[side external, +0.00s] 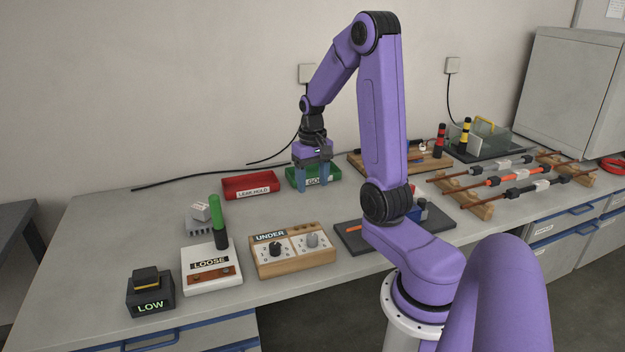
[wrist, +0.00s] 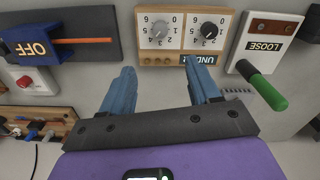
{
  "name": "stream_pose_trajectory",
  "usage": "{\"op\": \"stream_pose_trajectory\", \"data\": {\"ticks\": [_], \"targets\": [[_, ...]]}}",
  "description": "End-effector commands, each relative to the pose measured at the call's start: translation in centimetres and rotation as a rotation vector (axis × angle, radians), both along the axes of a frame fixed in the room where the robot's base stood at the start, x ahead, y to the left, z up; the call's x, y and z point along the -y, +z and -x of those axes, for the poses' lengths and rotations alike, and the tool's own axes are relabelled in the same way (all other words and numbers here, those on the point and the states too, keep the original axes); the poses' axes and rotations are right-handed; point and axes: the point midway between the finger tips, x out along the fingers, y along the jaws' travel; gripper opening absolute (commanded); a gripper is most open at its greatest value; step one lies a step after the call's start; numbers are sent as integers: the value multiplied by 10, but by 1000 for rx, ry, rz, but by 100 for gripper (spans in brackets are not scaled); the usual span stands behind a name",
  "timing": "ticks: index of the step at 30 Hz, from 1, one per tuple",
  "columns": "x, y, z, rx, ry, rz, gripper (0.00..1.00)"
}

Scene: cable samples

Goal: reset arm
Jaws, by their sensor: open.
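My gripper (side external: 312,178) is purple with blue fingers. In the side external view it hangs in front of the green tray (side external: 331,176) near the back of the bench. In the wrist view its two blue fingers (wrist: 162,90) are spread apart with nothing between them. Below the camera lie the wooden dial box (wrist: 183,18) labelled UNDER and the white box (wrist: 262,38) labelled LOOSE with its green handle. Whether the fingers touch the tray cannot be told.
A red tray (side external: 249,186) labelled LEAK HOLD stands left of the green one. The black LOW block (side external: 150,296) is at the front left. Cable samples lie on wooden racks (side external: 472,203) at the right. The bench's front left surface (side external: 80,270) is clear.

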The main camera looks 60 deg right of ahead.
Motion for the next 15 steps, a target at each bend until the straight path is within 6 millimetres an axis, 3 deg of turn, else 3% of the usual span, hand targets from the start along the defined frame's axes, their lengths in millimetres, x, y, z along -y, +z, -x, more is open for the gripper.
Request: {"op": "stream_pose_trajectory", "data": {"ticks": [8,15], "targets": [[-13,2,-5,1,54,0,61],[-72,11,-17,7,297,3,61]]}}
